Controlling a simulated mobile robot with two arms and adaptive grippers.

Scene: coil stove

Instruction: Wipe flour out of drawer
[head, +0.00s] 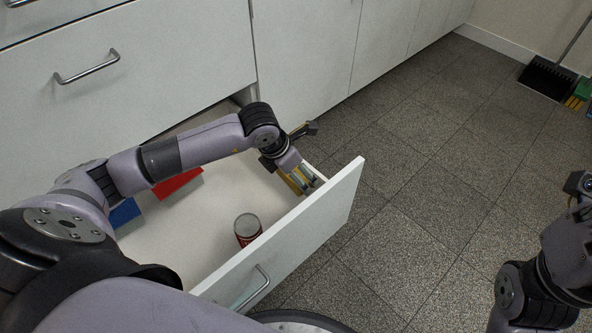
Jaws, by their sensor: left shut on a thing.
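The open drawer (347,205) extends from the white cabinet, and its inside is pale. No flour can be made out against the pale drawer floor. My left arm reaches across the drawer. My left gripper (303,182) is low inside it, close to the front panel near the far corner. It is shut on a small yellow-brown thing, perhaps a sponge (290,184), partly hidden by the fingers. I cannot tell whether this touches the drawer floor. My right arm shows at the lower right, with its gripper fingers out of view.
A red can (247,229) stands in the drawer near the front panel. A red box (178,187) and a blue box (124,212) lie farther in, partly behind my arm. A black dustpan (546,78) and a green-yellow brush (579,94) are by the far wall. The tiled floor between is clear.

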